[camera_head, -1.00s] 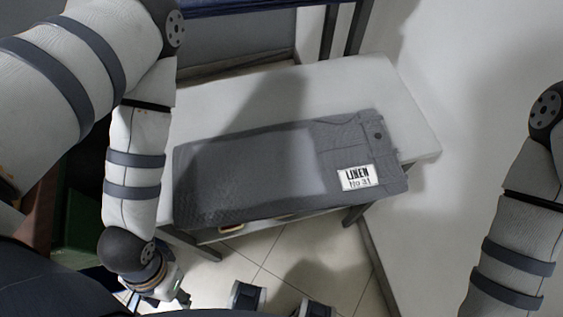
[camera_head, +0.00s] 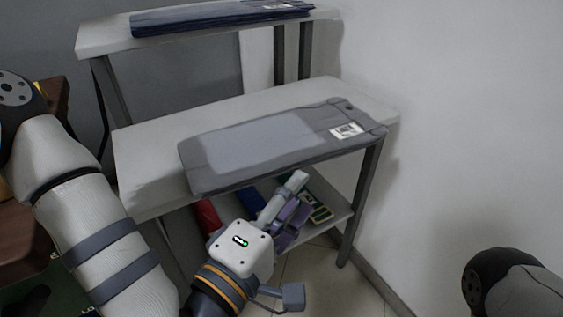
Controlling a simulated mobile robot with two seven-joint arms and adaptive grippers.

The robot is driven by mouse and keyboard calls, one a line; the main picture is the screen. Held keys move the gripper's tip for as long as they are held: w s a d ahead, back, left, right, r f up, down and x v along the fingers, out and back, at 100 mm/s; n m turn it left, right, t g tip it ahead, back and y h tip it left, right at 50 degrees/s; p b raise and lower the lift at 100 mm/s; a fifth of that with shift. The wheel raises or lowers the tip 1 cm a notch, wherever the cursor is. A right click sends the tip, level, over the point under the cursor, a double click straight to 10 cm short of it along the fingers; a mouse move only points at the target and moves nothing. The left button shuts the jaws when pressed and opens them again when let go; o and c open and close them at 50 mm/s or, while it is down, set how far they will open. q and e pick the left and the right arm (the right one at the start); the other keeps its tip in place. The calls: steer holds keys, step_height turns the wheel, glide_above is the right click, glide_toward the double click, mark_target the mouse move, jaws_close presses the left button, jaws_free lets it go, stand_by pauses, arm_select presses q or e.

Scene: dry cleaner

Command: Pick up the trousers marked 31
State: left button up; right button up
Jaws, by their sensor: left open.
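Grey folded trousers (camera_head: 255,145) lie flat on the white upper top of a low table (camera_head: 145,190). A white label (camera_head: 347,130) is at their right end; its writing is too small to read now, but a second ago it read "LINEN No 31". The near edge of the trousers reaches the table's front edge. My left gripper (camera_head: 292,207) is open and empty, in front of and below that edge, its fingers pointing up and right. It appears apart from the trousers. My right arm shows at the bottom right; its gripper is out of view.
A lower shelf (camera_head: 340,208) under the table holds several folded things, including a red one (camera_head: 206,215), partly hidden by my left gripper. A higher table (camera_head: 105,38) behind bears dark blue folded trousers (camera_head: 200,20). A white wall (camera_head: 470,130) stands close on the right.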

mark_target(323, 160)
arm_select(q)
steer(key=x, duration=1.1)
steer(key=shift+w+a+f+b, duration=0.25)
steer(key=shift+w+b, duration=0.1)
steer(key=shift+w, duration=0.1)
jaws_close()
